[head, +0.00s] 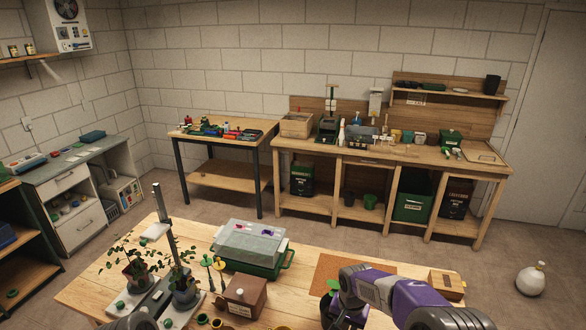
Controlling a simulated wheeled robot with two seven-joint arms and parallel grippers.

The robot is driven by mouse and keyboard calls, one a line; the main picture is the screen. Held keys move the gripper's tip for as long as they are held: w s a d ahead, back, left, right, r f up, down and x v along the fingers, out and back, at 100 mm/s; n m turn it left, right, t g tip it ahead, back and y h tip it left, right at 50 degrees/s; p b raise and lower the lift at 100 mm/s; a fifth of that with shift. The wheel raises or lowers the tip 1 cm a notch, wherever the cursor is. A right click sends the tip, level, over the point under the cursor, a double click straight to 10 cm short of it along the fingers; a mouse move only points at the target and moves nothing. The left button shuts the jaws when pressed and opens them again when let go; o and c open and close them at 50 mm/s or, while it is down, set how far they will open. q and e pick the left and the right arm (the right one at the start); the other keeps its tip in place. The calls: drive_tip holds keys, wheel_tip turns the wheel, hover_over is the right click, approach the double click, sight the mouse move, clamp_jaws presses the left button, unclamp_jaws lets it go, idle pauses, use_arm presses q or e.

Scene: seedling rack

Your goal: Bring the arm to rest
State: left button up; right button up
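My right arm (385,287), purple and grey, comes in at the bottom right. It reaches left over the front table (120,290) and bends down at a grey joint, running out of the bottom edge. Its gripper fingers do not show, so I cannot see whether it holds anything. Of my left arm only a grey part (132,320) shows at the bottom left edge; its gripper is out of the picture. A dark pot-like thing with a bit of green (332,287) is close beside the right arm, partly hidden by it.
On the front table are a clear-lidded green propagator (250,246), potted plants (137,272) by an upright post (165,222), a brown box (245,295), a brown mat (325,270) and a small wooden box (446,284). Workbenches (395,155) line the back wall.

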drive_tip(key=s+a+f+n+y+b, duration=0.1)
drive_tip(key=s+a+f+y+b, duration=0.15)
drive_tip(key=s+f, duration=0.85)
drive_tip(key=s+a+f+n+y+b, duration=0.1)
drive_tip(key=s+f+b, duration=0.45)
drive_tip(key=f, duration=0.95)
drive_tip(key=s+a+f+b, duration=0.1)
drive_tip(key=s+f, duration=0.3)
drive_tip(key=s, duration=0.6)
